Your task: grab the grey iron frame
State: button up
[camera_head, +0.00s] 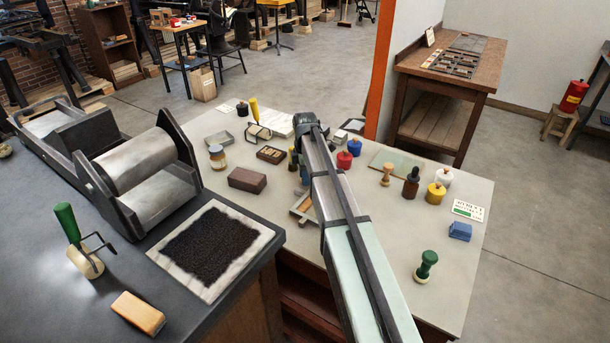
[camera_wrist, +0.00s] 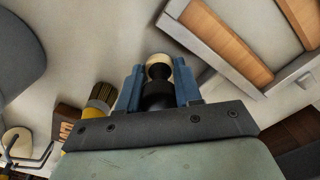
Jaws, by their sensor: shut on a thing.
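The grey iron frame (camera_head: 303,219) lies on the pale table with tan wooden pieces inside it, partly hidden by my arm in the head view. In the wrist view the grey iron frame (camera_wrist: 222,62) fills the upper right, to the right of the fingers and apart from them. My gripper (camera_wrist: 160,84) has blue fingers on both sides of a black-and-cream knobbed piece (camera_wrist: 157,92), and is shut on it. In the head view my gripper (camera_head: 304,174) is mostly hidden behind my arm, just beyond the frame.
A yellow-handled brush (camera_wrist: 101,97) lies left of the fingers. A brown block (camera_head: 247,180) and a jar (camera_head: 217,157) stand left of the frame. Red (camera_head: 344,160) and blue pots stand to the right. A green-handled stamp (camera_head: 426,266) stands at the right front, with bare tabletop around it.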

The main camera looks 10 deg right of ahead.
jog(key=o, duration=0.8)
notch_tip(320, 180, up, 12)
jog(key=shift+f, duration=0.15)
jog(key=o, duration=0.6)
jog(key=shift+r, duration=0.2)
